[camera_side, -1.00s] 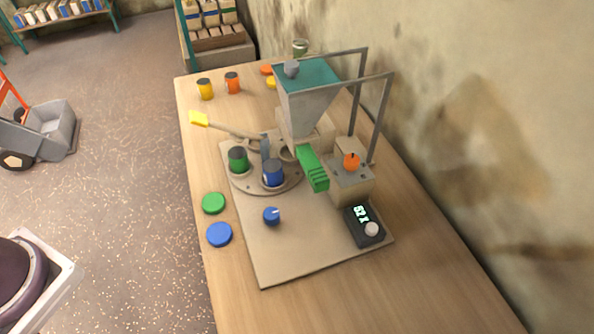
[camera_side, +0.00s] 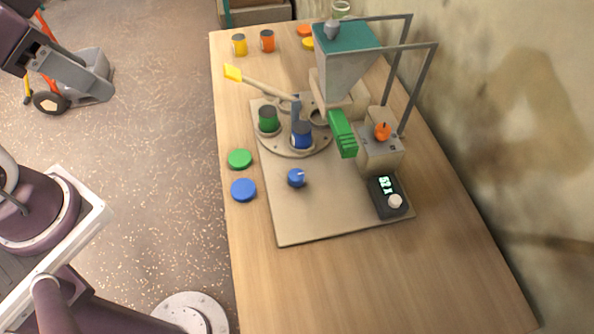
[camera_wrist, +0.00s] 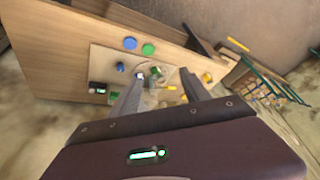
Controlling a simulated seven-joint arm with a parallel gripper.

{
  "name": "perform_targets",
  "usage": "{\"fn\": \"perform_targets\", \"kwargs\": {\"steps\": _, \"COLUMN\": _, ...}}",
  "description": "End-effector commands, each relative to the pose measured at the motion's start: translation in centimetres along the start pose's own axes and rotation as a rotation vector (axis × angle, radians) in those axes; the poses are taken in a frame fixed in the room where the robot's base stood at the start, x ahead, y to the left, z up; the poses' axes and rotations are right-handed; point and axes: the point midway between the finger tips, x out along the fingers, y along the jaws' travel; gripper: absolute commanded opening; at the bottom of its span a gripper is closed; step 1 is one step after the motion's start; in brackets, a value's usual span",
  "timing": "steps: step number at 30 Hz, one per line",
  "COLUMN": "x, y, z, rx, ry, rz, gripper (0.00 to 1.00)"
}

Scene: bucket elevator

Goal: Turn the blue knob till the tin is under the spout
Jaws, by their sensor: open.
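The blue knob (camera_side: 296,178), with a pale pointer mark, stands on the beige baseplate (camera_side: 320,215) in front of a round turntable (camera_side: 287,149). A green tin (camera_side: 268,119) and a blue tin (camera_side: 302,136) stand upright on the turntable. A grey hopper (camera_side: 345,75) with a teal top stands behind it. A green chute (camera_side: 342,134) slopes down right of the blue tin; the outlet above the turntable cannot be made out. In the wrist view, my gripper (camera_wrist: 162,76) is open and empty, well apart from the small blue knob (camera_wrist: 120,67).
A green disc (camera_side: 239,159) and a blue disc (camera_side: 243,190) lie left of the baseplate. A black display box (camera_side: 388,196) sits at its right. A yellow-tipped lever (camera_side: 233,73) sticks out left. Grey posts (camera_side: 416,90) rise at the right. The table front is clear.

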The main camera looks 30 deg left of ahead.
Motion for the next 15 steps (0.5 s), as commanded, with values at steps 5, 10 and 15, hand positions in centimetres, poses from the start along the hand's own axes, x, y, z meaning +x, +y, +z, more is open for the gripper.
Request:
{"fn": "perform_targets", "kwargs": {"steps": 5, "x": 5.0, "y": 0.9, "z": -6.0, "rx": 0.649, "ry": -0.198, "rz": -0.044, "gripper": 0.54}}
{"fn": "perform_targets", "kwargs": {"steps": 10, "x": 13.8, "y": 5.9, "z": -10.6, "rx": 1.333, "ry": -0.303, "rz": 0.095, "gripper": 0.54}}
{"fn": "perform_targets", "kwargs": {"steps": 15, "x": 23.4, "y": 13.2, "z": -11.3, "rx": 1.872, "ry": -0.256, "rz": 0.341, "gripper": 0.54}}
